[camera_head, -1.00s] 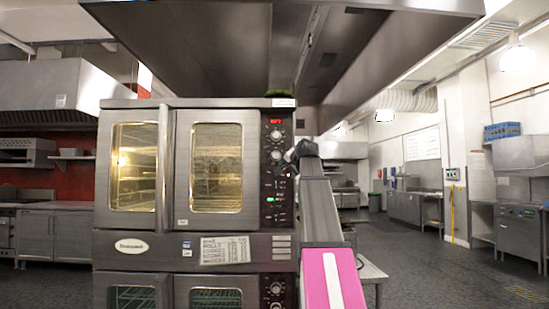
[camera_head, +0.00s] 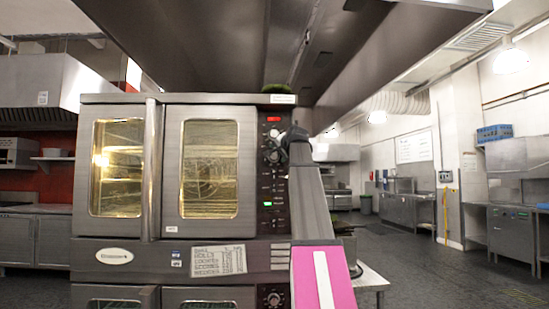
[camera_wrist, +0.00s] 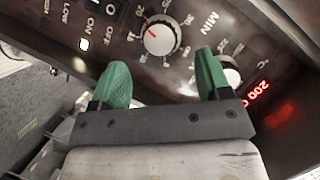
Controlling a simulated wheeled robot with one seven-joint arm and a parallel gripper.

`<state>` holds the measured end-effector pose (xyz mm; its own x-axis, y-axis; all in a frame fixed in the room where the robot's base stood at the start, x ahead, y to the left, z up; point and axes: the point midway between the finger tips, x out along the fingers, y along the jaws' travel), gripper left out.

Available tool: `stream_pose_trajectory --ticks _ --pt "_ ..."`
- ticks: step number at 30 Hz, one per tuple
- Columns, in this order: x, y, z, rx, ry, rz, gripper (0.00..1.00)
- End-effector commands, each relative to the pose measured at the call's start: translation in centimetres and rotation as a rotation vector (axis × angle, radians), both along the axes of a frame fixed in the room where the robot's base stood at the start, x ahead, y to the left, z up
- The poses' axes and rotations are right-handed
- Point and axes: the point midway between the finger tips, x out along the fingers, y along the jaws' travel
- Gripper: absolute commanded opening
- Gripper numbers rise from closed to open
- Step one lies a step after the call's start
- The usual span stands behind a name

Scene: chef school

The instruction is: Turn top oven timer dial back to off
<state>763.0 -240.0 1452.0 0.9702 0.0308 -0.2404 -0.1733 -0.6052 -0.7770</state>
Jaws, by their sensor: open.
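The timer dial (camera_wrist: 160,37), a pale round knob with a red mark, sits beside the "MIN" label and numbers on the top oven's dark control panel (camera_head: 273,205). In the wrist view it lies beyond and between my green fingertips, with no visible contact. My gripper (camera_wrist: 163,72) is open, with nothing between its fingers. A second dial (camera_wrist: 231,76) near the "°C" mark is partly hidden by the right finger. In the head view my gripper (camera_head: 284,145) is beside the upper panel dials. Finger details are too small there.
The red display (camera_wrist: 262,90) reads about 200. The top oven (camera_head: 115,240) has closed glass doors and a lit inside. A second oven (camera_head: 205,298) is below, with its own dial (camera_head: 273,299). A metal hood (camera_head: 250,50) hangs above. Open floor (camera_head: 430,275) lies to the right.

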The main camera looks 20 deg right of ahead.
Motion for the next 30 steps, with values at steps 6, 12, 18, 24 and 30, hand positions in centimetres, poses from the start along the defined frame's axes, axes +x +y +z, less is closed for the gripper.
stream_pose_trajectory --ticks 6,12,18,24,30 --pt "4.0 0.1 -0.9 -0.001 0.001 0.000 0.70" --pt "5.5 0.1 -1.4 -0.001 0.001 0.000 0.70" --pt "5.5 0.2 -1.4 -0.001 0.001 0.000 0.70" --pt "5.5 0.2 -1.4 -0.001 0.001 0.000 0.30" --pt "5.5 0.1 -1.4 -0.001 0.001 0.000 0.30"
